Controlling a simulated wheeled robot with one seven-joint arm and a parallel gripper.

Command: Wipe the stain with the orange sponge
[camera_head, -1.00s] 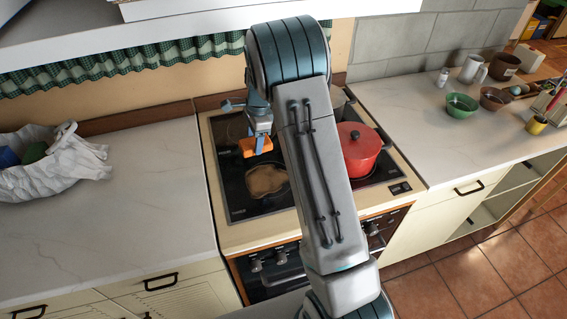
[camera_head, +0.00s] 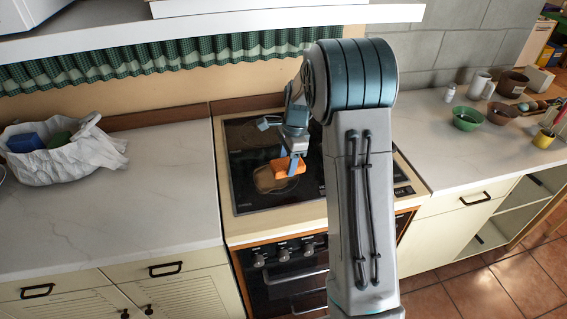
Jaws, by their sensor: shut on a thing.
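The orange sponge (camera_head: 287,168) is held in my gripper (camera_head: 292,160), which is shut on it. The sponge is over the right part of the brown stain (camera_head: 266,182) on the black glass cooktop (camera_head: 245,150). I cannot tell whether the sponge touches the glass or is slightly above it. The left part of the stain shows beside the sponge; the rest is hidden under the sponge and gripper.
My arm covers the right side of the cooktop and hides the red pot. A white bag (camera_head: 65,165) with blue and green things lies on the left counter (camera_head: 150,210). Bowls (camera_head: 467,118) and mugs (camera_head: 481,85) stand on the right counter. The left counter's front is clear.

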